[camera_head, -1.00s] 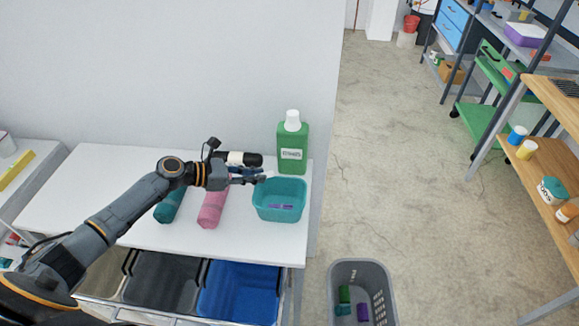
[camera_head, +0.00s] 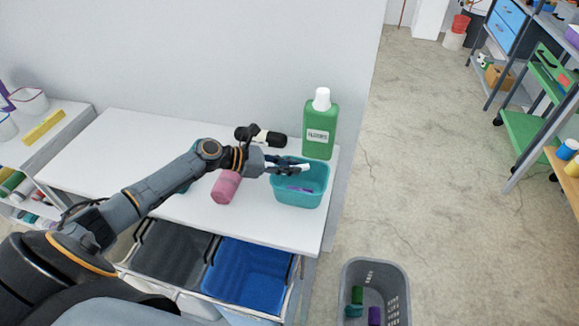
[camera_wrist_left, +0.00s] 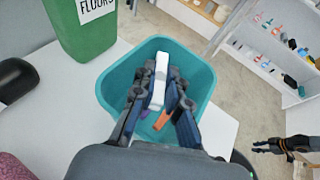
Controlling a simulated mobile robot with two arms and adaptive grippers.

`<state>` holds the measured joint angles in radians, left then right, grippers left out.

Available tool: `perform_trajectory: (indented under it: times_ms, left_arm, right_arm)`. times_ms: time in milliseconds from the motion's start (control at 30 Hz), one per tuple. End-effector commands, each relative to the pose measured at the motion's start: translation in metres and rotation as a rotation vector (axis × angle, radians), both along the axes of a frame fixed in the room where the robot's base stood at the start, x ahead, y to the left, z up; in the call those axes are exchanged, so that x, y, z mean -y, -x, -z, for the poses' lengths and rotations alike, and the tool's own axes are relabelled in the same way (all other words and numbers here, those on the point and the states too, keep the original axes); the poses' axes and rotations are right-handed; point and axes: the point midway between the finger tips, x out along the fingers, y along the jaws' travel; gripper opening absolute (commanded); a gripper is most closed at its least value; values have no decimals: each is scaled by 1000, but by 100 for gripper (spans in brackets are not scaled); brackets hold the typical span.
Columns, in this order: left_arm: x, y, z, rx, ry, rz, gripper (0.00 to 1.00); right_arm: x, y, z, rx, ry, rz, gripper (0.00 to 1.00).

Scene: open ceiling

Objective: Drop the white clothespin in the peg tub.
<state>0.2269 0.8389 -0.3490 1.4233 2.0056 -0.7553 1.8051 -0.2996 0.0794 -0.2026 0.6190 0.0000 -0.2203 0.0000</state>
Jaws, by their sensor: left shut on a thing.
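The white clothespin (camera_wrist_left: 159,82) is held between the fingers of my left gripper (camera_wrist_left: 160,98), which is shut on it. In the head view my left gripper (camera_head: 292,165) is over the teal peg tub (camera_head: 298,200), and the clothespin's white end (camera_head: 303,167) sticks out to the right. In the wrist view the clothespin is above the tub's opening, inside its rim (camera_wrist_left: 203,78). A purple peg (camera_head: 300,189) and an orange peg (camera_wrist_left: 163,120) lie in the tub. My right gripper (camera_wrist_left: 262,147) shows small at the wrist view's right edge; its jaws are unclear.
A green floor-cleaner bottle (camera_head: 320,130) stands behind the tub. A black bottle (camera_head: 262,137) and a pink roll (camera_head: 226,187) lie to its left on the white table (camera_head: 110,150). Blue (camera_head: 245,275) and grey bins sit below. A grey basket (camera_head: 375,275) stands on the floor.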

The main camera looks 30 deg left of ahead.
Motion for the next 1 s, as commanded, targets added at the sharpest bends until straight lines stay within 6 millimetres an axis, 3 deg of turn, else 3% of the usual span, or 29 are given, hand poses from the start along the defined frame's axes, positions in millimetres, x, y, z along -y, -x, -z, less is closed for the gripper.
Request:
perform_trajectory:
  times_ms: [233, 267, 300, 400, 767, 1000]
  left_arm:
    - [0, 0, 0, 0, 0, 0, 1]
    - [0, 0, 0, 0, 0, 0, 17]
    - [0, 0, 0, 0, 0, 0, 25]
    - [0, 0, 0, 0, 0, 0, 40]
    - [-5, 4, -1, -1, -2, -1, 40]
    - [-35, 31, -17, -3, -4, -1, 40]
  right_arm:
    - [5, -1, 0, 1, 6, 4, 25]
    - [5, -1, 0, 1, 6, 4, 25]
    - [5, -1, 0, 1, 6, 4, 25]
    - [5, -1, 0, 1, 6, 4, 25]
    - [0, 0, 0, 1, 0, 2, 25]
    - [1, 0, 0, 1, 1, 2, 25]
